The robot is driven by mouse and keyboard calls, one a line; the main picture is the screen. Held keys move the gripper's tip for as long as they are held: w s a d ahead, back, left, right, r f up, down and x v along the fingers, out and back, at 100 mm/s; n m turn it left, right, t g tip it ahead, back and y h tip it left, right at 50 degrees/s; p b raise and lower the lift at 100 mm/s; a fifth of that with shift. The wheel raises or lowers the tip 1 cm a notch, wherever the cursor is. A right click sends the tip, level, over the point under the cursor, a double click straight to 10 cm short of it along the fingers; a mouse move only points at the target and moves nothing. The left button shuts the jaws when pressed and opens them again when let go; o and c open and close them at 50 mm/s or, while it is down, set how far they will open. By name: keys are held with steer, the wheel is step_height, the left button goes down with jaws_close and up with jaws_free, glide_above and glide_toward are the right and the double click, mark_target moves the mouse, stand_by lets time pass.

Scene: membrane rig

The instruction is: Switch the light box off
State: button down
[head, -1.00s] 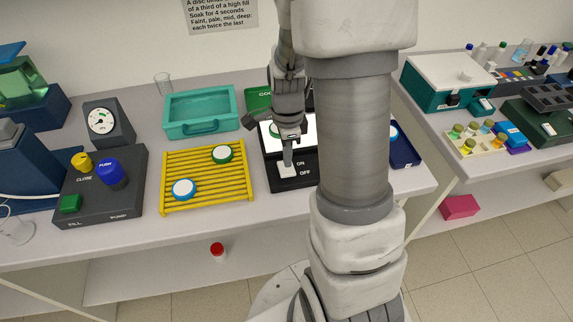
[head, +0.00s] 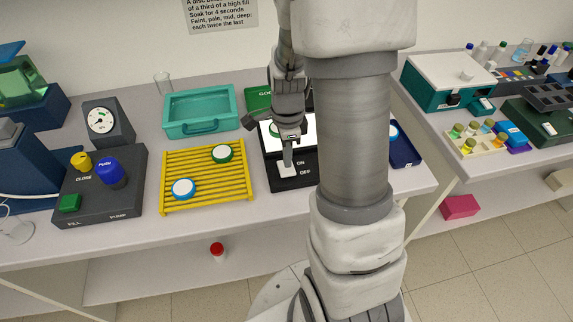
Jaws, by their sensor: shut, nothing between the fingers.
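The light box (head: 274,184) is a black box on the bench in the middle of the head view. Its white top panel (head: 308,130) looks bright, and a green-rimmed disc shows on it, partly behind my gripper. A white switch (head: 287,171) sits on its front part beside the labels ON and OFF, with OFF nearer the front edge. My gripper (head: 288,163) is shut and empty, pointing down right at the switch. I cannot tell whether the fingertips touch it. My arm hides the right part of the box.
A yellow rack (head: 207,190) with two discs stands just left of the light box. A teal tray (head: 201,131) is behind it, and a pump box (head: 98,206) with buttons is farther left. A blue tray (head: 404,158) is to the right, partly behind my arm.

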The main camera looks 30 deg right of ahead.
steer(key=shift+f+b, duration=0.9)
steer(key=shift+f, duration=0.4)
stand_by(0.4)
steer(key=shift+r, duration=0.2)
step_height(320, 180, up, 7)
steer(key=p, duration=0.6)
steer(key=shift+f, duration=0.1)
stand_by(0.3)
step_height(320, 180, up, 13)
steer(key=n+t, duration=0.3)
steer(key=n, duration=0.7)
glide_above(286, 170)
steer(key=s+a, duration=0.4)
steer(key=a, duration=0.2)
steer(key=s+a+r+n+t, duration=0.2)
steer(key=s+a+r+n, duration=0.2)
steer(key=s+r+n, duration=0.4)
steer(key=n, duration=0.3)
steer(key=shift+s+a+t, duration=0.2)
steer(key=shift+s+t, duration=0.1)
